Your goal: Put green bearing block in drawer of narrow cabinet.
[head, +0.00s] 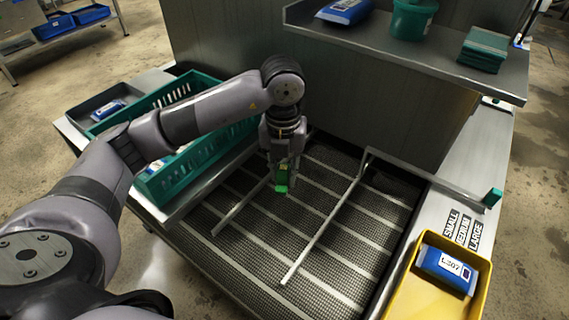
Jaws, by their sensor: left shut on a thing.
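My left gripper (284,167) points down over the dark mesh conveyor, shut on a small green block (282,187). It looks like the green bearing block; the fingers partly cover it. The block hangs between the fingertips, above or close to the mesh; the exact gap cannot be told. No narrow cabinet or drawer can be made out in this view. My right gripper is not in view.
Metal guide rails (320,232) cross the conveyor (262,262). A teal crate (190,178) and grey tray (84,112) are at left. A yellow bin (402,298) holding a blue pack (445,270) is at lower right. A steel shelf (400,56) overhangs the back.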

